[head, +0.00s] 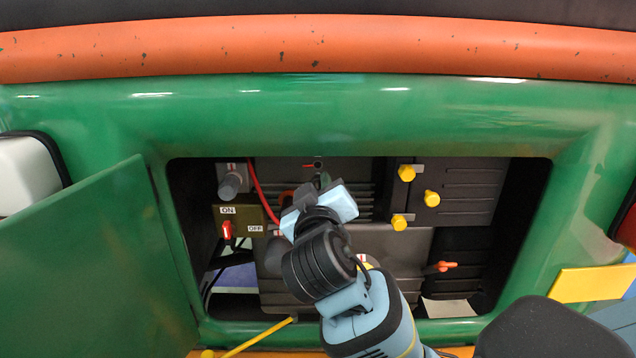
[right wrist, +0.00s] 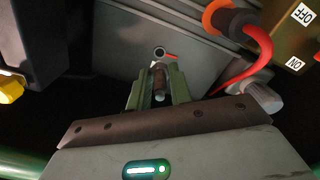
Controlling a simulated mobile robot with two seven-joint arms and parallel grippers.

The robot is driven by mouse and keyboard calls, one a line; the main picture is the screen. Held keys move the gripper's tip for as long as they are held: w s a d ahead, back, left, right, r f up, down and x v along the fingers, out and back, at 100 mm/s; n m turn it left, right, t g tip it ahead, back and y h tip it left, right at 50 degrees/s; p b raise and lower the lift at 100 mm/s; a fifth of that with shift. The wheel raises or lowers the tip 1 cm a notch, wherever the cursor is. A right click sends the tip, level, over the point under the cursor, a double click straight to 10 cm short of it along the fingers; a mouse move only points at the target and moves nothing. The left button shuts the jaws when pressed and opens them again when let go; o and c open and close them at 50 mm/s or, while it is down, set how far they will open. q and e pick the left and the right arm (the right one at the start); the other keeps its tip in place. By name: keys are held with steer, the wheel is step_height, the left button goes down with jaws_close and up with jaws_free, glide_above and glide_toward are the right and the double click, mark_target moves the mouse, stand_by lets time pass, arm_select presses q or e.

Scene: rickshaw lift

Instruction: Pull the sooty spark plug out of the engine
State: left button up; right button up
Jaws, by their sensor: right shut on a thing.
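My right gripper (head: 322,181) reaches into the open engine bay, and its fingers are partly hidden behind my wrist in the head view. In the right wrist view its two green fingers (right wrist: 158,85) are shut on a small dark, brownish cylinder, the spark plug (right wrist: 158,80). Just beyond the plug is a round dark hole with a red mark beside it (right wrist: 159,52) in the grey engine (right wrist: 125,40). Whether the plug's far end still sits in the hole is hard to tell. My left gripper is not in view.
An orange cap on a red cable (right wrist: 225,16) lies close to my gripper. An ON/OFF switch box (head: 240,222) is at the left of the bay. Yellow knobs (head: 432,198) stick out at the right. The green door (head: 95,265) stands open at the left.

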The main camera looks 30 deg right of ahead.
steer(key=v, duration=0.3)
steer(key=shift+s, duration=0.1)
stand_by(0.3)
